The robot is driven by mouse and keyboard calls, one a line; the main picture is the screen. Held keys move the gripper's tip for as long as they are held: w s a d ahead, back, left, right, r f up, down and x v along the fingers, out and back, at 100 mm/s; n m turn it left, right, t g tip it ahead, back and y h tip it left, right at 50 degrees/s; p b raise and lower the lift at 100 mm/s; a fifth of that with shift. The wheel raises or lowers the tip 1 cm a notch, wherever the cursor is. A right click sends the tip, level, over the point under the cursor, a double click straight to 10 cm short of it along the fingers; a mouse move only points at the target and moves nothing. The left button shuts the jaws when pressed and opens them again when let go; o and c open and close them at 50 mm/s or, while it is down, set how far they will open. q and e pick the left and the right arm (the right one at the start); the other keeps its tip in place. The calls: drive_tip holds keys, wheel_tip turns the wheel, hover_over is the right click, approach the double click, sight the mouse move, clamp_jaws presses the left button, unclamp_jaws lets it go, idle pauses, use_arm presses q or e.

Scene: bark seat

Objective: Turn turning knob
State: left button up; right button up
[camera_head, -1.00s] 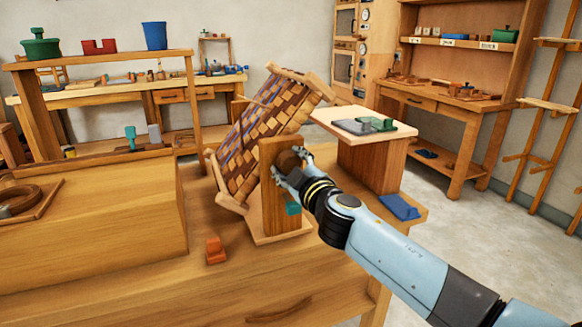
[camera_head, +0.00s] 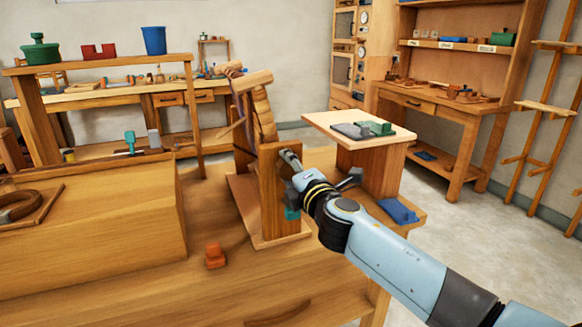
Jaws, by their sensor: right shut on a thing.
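The turning knob (camera_head: 284,170) is a dark round wooden piece on the right face of an upright wooden post (camera_head: 276,212); it is mostly hidden by my right gripper. My right gripper (camera_head: 293,172) is shut on the knob, with one finger pointing up and back along the post and another sticking out to the right. The woven bark seat frame (camera_head: 262,112) is mounted behind the post and stands nearly upright, seen almost edge-on. My left gripper is not in view.
The stand's base (camera_head: 245,200) rests on the wooden bench (camera_head: 150,275). An orange block (camera_head: 215,255) lies in front of it, and a teal piece (camera_head: 292,214) sits by the post. A blue item (camera_head: 398,211) lies at the bench's right end. A large wooden box (camera_head: 90,235) fills the left.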

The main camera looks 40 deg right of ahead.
drive_tip(key=n, duration=0.3)
drive_tip(key=shift+a+n+p, duration=0.1)
drive_tip(key=shift+n+p, duration=0.25)
drive_tip(key=shift+n, duration=0.05)
drive_tip(key=n, duration=0.3)
drive_tip(key=shift+n+p, duration=0.3)
drive_tip(key=shift+p, duration=0.05)
drive_tip(key=n, duration=0.3)
drive_tip(key=shift+a+r+n+p, duration=0.1)
drive_tip(key=shift+n+p, duration=0.2)
drive_tip(key=shift+p, duration=0.1)
drive_tip(key=shift+a+n+p, duration=0.1)
drive_tip(key=shift+n+p, duration=0.25)
drive_tip(key=shift+n, duration=1.65)
drive_tip(key=o, duration=1.2)
